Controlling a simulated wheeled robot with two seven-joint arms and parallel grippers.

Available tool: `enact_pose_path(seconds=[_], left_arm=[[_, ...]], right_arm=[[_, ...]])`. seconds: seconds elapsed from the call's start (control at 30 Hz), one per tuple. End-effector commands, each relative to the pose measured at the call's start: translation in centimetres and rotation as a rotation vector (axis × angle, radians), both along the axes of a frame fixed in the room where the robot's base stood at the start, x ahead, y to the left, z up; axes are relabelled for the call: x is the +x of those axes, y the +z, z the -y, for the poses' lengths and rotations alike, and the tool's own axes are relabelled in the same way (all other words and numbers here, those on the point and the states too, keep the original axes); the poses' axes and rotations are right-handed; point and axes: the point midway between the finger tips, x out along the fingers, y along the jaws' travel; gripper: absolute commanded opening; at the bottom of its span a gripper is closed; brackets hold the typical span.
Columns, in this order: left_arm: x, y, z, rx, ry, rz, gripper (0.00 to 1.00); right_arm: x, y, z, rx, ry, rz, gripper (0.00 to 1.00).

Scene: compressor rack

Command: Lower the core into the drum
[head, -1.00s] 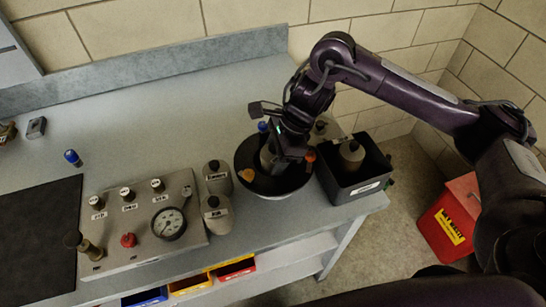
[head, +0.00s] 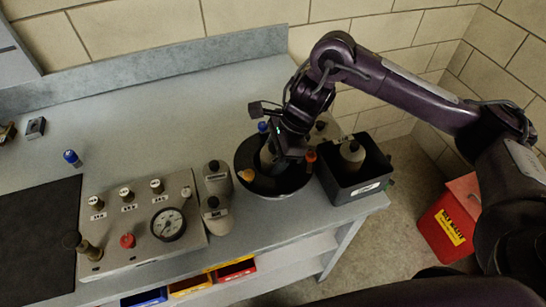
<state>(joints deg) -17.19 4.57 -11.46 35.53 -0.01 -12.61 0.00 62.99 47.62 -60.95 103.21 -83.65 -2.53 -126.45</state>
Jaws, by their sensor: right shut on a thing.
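A greyish core (head: 267,158) shows partly inside the drum's outline, just left of my gripper. My right gripper (head: 284,160) points down over the drum and is shut on the core; its fingertips are mostly hidden by its own body. I cannot tell whether the core touches the drum's bottom. Orange (head: 246,175), blue (head: 263,127) and red-orange (head: 311,157) knobs sit around the drum's rim. My left gripper is not in view.
A black bin (head: 365,192) holding a grey bottle (head: 352,153) stands close right of the drum. Two grey bottles (head: 216,178) stand left of it, beside a gauge panel (head: 140,225). A red waste bin (head: 447,222) is on the floor.

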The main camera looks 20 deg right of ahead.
Motion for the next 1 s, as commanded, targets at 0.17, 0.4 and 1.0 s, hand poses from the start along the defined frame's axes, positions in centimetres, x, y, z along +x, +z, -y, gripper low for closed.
enact_pose_path(seconds=[0.17,0.4,1.0], left_arm=[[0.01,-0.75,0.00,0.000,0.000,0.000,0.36],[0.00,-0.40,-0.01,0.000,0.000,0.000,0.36],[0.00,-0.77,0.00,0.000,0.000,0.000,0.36]], right_arm=[[0.01,-0.75,-0.02,0.001,0.000,0.000,0.22],[0.02,-0.32,-0.01,0.001,0.000,0.001,0.22],[0.01,-0.54,-0.02,0.001,0.000,0.001,0.22]])
